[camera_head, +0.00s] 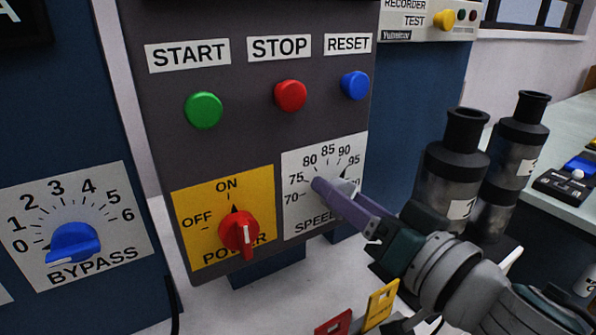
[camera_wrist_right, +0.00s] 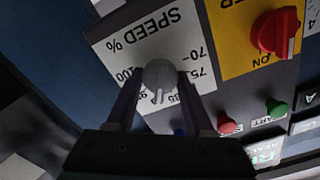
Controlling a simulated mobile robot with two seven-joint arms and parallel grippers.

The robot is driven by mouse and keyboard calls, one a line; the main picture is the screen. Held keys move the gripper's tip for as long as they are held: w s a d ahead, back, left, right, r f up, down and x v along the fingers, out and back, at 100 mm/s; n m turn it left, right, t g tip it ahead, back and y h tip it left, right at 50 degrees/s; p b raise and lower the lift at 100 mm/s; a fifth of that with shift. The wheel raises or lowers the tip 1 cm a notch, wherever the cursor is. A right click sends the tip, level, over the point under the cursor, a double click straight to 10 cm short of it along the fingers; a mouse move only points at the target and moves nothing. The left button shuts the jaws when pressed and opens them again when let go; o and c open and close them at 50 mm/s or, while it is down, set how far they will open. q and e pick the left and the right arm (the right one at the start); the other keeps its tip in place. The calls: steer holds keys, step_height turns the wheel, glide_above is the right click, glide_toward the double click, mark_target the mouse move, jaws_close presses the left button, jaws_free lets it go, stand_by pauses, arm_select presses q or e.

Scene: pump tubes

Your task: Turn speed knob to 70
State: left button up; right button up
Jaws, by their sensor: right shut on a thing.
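The grey speed knob (camera_wrist_right: 160,75) sits on the white SPEED % dial plate (camera_head: 296,215) of the dark control panel. In the right wrist view the dial is upside down, and the knob's pale mark points between 85 and 95, roughly at 90. My right gripper (camera_wrist_right: 158,85) has its two purple fingers on either side of the knob, shut on it. In the head view this gripper (camera_head: 332,190) reaches in from the lower right and covers much of the knob, so the pointer is hard to read there. My left gripper is in neither view.
Left of the dial is the red POWER knob (camera_head: 239,232) on a yellow plate. Green (camera_head: 203,110), red (camera_head: 290,95) and blue (camera_head: 355,85) buttons are above. A blue BYPASS knob (camera_head: 73,243) is far left. Dark cylinders (camera_head: 455,150) stand close behind my right arm.

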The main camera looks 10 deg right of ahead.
jaws_close()
steer(key=shift+n, duration=0.3)
steer(key=n, duration=0.3)
steer(key=shift+r, duration=0.1)
steer(key=n, duration=0.4)
steer(key=shift+a, duration=0.15)
steer(key=n, duration=0.3)
steer(key=shift+n, duration=0.3)
steer(key=n+b, duration=0.1)
steer(key=n, duration=0.5)
steer(key=shift+s+a, duration=0.1)
steer(key=n+b, duration=0.1)
steer(key=n, duration=0.2)
steer(key=n+b, duration=0.1)
steer(key=n, duration=0.2)
steer(key=shift+f+n, duration=0.2)
steer(key=shift+n, duration=0.2)
